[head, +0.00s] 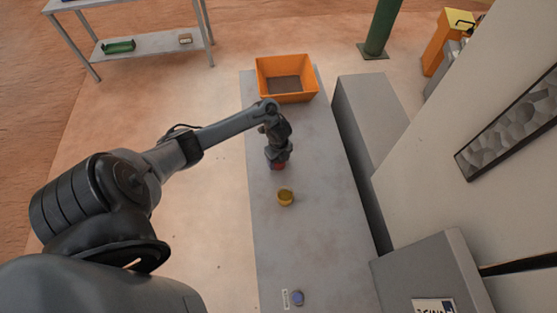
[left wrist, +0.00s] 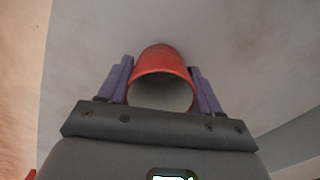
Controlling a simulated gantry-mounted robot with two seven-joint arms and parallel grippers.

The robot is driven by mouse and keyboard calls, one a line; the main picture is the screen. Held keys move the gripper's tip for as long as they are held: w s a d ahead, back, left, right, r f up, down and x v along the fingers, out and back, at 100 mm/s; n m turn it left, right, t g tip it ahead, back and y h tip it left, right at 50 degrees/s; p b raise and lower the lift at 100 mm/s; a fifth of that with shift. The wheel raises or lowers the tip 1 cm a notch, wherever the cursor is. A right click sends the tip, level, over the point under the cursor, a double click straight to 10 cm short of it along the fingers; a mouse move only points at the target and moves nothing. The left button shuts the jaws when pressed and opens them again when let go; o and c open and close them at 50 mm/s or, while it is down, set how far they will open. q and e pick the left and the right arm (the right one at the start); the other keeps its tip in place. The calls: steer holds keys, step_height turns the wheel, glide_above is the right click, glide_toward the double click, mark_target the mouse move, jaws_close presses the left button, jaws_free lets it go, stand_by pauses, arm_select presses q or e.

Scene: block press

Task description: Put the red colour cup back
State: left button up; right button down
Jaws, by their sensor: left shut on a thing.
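The red colour cup (left wrist: 162,62) is between the two purple fingers of my left gripper (left wrist: 162,88) in the left wrist view, with its open mouth toward the camera. My left gripper (head: 279,163) is shut on it. In the head view only a bit of the red cup (head: 278,167) shows under the gripper, at the grey table. I cannot tell whether its base touches the table. My right gripper is not in view.
A yellow cup (head: 286,198) stands on the table (head: 310,240) just nearer than the gripper. An orange bin (head: 287,98) stands at the far end. The table between the yellow and blue cups is clear.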

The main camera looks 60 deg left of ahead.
arm_select(q)
steer(key=shift+f, duration=0.2)
steer(key=o, duration=1.3)
steer(key=shift+r, duration=0.15)
